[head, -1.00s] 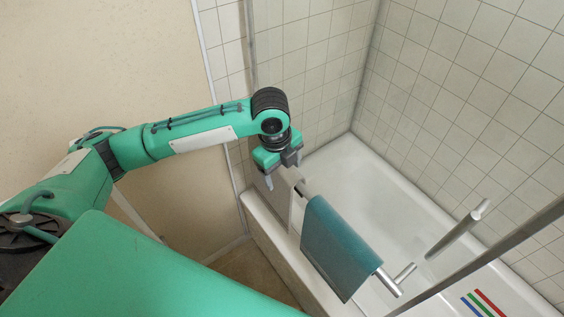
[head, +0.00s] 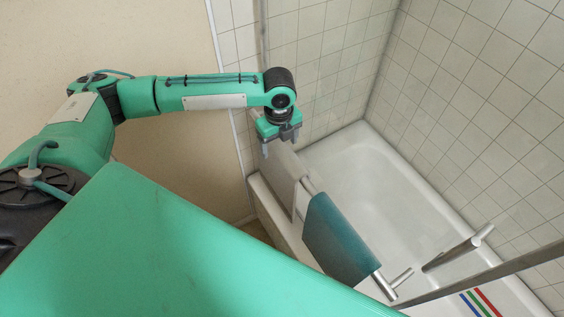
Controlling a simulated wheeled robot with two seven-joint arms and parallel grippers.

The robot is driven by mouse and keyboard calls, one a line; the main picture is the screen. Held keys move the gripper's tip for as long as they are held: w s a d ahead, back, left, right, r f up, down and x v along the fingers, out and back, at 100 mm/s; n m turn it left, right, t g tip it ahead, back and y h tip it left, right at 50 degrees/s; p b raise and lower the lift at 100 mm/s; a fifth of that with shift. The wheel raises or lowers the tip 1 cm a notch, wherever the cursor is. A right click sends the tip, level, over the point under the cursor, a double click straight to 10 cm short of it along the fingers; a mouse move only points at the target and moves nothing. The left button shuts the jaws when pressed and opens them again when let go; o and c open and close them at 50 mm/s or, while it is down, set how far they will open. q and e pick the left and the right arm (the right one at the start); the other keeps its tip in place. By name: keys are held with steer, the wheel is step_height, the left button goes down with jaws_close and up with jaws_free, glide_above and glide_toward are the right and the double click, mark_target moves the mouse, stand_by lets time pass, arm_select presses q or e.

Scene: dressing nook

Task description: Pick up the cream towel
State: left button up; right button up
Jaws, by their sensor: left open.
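The cream towel (head: 284,182) hangs over the far end of a metal rail at the side of the bathtub. It is pale, and its upper end is close under my gripper. My left gripper (head: 281,148) points down with its jaws apart, right at the top of the cream towel. I cannot tell whether the fingers touch the cloth or straddle it. My right gripper is not in view.
A teal towel (head: 335,240) hangs on the same rail (head: 386,287), nearer to me. The white bathtub (head: 375,170) lies to the right, beside tiled walls. A metal bar (head: 452,255) stands at the right. A beige wall (head: 170,160) is at the left.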

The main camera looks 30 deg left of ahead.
mark_target(281, 172)
arm_select(q)
steer(key=shift+d+f+p, duration=0.1)
steer(key=shift+f+p, duration=0.3)
steer(key=shift+p, duration=0.15)
steer(key=f, duration=0.1)
steer(key=f+p, duration=0.2)
steer(key=f, duration=0.1)
steer(key=shift+w+d, duration=0.1)
steer(key=shift+w, duration=0.15)
steer(key=shift+f, duration=0.3)
steer(key=c, duration=1.3)
steer(key=shift+c, duration=0.7)
